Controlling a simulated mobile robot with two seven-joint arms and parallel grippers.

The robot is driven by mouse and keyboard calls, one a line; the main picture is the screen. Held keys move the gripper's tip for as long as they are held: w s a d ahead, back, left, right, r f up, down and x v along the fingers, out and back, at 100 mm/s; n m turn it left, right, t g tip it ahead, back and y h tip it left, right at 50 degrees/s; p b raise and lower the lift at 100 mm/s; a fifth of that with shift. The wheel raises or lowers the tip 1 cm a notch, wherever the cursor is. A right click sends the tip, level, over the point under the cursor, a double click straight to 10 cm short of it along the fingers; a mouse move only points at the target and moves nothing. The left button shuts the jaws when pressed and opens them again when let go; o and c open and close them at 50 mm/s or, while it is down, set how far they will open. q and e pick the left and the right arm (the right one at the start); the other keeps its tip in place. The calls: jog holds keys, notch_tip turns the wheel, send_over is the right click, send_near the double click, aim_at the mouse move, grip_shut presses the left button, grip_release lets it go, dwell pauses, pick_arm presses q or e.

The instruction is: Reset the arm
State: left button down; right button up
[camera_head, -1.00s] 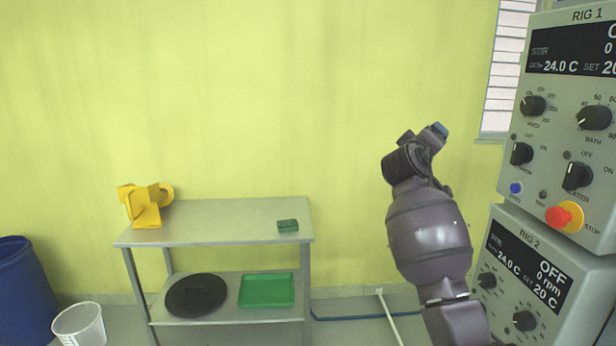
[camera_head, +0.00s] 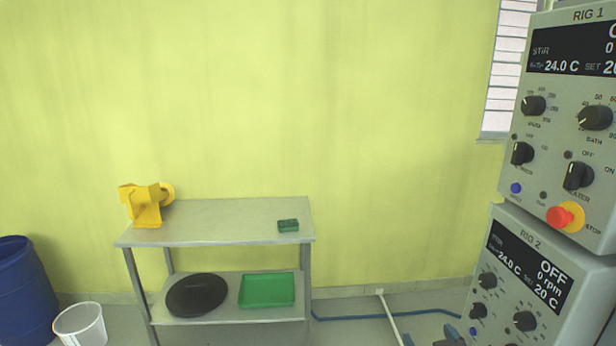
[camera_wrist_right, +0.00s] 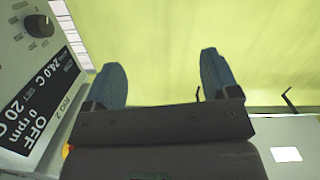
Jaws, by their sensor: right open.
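My right gripper (camera_head: 432,338) shows only as blue-tipped fingers at the bottom edge of the head view, left of the lower control panel. In the right wrist view the gripper (camera_wrist_right: 162,78) has its two blue fingers wide apart, with nothing between them but the yellow-green wall. The rest of the right arm is below the head view. My left gripper is not in view.
Control panels RIG 1 (camera_head: 556,95), with a red stop button (camera_head: 562,217), and RIG 2 (camera_head: 510,310) stand at right. A steel shelf table (camera_head: 225,236) holds a yellow object (camera_head: 147,206) and green items. A blue barrel (camera_head: 22,290) and white bucket (camera_head: 82,326) stand at left.

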jog(key=s+d+f+g, duration=0.1)
jog(key=s+f+g, duration=0.1)
jog(key=s+f, duration=0.6)
jog(key=s+d+f+m+g+h, duration=0.1)
jog(key=s+d+f+g, duration=0.1)
jog(key=s+f, duration=0.6)
jog(key=s+g, duration=0.1)
jog(key=s, duration=0.5)
jog(key=shift+s+d+f+m, duration=0.15)
jog(key=shift+f+m, duration=0.15)
jog(key=shift+f, duration=0.05)
